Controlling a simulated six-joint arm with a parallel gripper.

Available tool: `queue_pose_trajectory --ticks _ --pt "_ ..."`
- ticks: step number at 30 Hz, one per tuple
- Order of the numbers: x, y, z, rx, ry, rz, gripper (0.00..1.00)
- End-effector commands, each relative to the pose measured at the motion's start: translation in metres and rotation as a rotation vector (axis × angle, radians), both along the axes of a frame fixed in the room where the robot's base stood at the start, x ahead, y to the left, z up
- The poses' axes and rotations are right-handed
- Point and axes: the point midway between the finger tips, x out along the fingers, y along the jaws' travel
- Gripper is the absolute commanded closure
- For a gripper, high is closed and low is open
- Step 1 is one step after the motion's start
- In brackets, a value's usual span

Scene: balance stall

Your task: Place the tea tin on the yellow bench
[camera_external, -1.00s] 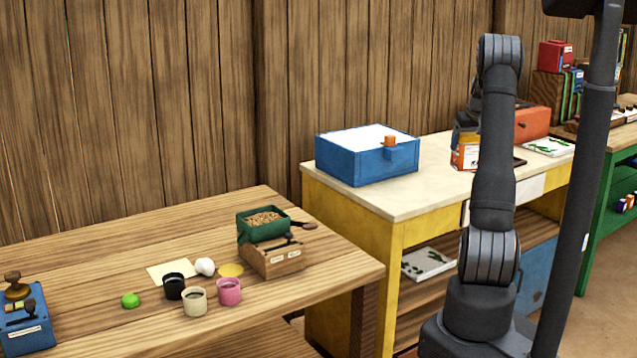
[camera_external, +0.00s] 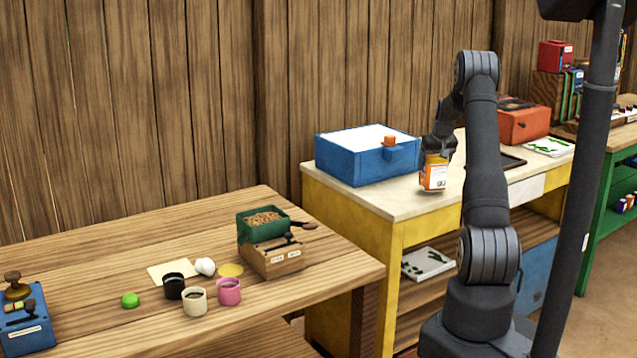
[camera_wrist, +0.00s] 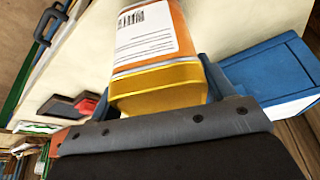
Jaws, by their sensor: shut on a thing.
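The tea tin (camera_external: 433,173) is orange with a white label. My gripper (camera_external: 438,150) is shut on its upper part from above, and the tin looks upright. It hangs over or stands on the cream top of the yellow bench (camera_external: 380,200), just right of the blue box; I cannot tell whether its base touches. In the wrist view the tin (camera_wrist: 157,82) fills the upper middle, its barcode label and a yellow end band showing, with my gripper (camera_wrist: 160,105) against it. The arm hides part of the bench top.
The blue box (camera_external: 365,160) with an orange latch stands left of the tin. A dark tray (camera_external: 508,162), an orange box (camera_external: 525,124) and a white sheet with green marks (camera_external: 548,147) lie further right. A wooden table (camera_external: 100,260) with cups stands at left.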

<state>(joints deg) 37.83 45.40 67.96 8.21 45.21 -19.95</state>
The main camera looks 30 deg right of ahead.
Motion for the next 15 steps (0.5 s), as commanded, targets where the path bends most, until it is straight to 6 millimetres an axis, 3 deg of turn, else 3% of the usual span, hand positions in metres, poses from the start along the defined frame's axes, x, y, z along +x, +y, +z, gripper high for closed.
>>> queue_pose_trajectory --ticks 4,14,15 --pt "0.000 0.000 -0.018 -0.001 -0.001 0.001 0.55" --pt "0.000 0.000 -0.020 -0.002 -0.001 0.000 0.55" --pt "0.000 0.000 -0.021 0.000 -0.001 0.000 0.24"
